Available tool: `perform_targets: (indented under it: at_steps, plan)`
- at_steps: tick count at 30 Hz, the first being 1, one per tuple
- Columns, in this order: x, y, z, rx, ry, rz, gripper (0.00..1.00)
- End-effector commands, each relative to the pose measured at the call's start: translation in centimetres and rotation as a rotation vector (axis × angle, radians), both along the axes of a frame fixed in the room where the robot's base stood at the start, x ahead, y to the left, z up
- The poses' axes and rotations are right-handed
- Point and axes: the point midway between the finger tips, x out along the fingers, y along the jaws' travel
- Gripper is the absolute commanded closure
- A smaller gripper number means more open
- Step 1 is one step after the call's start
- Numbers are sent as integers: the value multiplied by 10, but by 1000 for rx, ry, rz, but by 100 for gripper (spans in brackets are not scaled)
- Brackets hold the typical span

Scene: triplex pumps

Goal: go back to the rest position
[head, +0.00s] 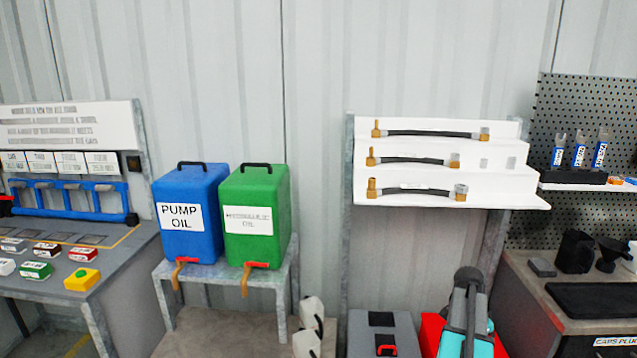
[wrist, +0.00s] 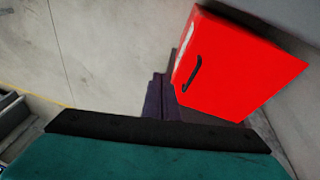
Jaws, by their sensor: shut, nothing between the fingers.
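In the wrist view, the teal body of my gripper fills the bottom edge, with a black strip across it. The dark fingers of my gripper (wrist: 160,88) show beyond the strip at the middle, shut and with nothing held. They point towards the floor area beside a red box (wrist: 235,65) with a black handle. I cannot tell how far apart the fingers and the red box are. In the head view, a teal and grey part of my arm stands at the bottom, right of centre. The fingers cannot be made out there.
A blue pump oil can (head: 188,242) and a green can (head: 262,190) stand on a metal stand (head: 222,275). Hoses lie on a white stepped rack (head: 440,152). A grey case (head: 365,330) is below the rack. A workbench (head: 88,285) stands left. Bare floor (wrist: 105,50) shows left of the red box.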

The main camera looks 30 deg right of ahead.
Motion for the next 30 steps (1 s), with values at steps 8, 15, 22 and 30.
perform_targets:
  at_steps: [8,15,22,30]
  plan:
    - [55,79,-59,73,58,144,100]
    - [84,155,-109,137,107,266,100]
    - [96,231,-155,201,158,403,100]
    - [90,320,-207,285,225,593,100]
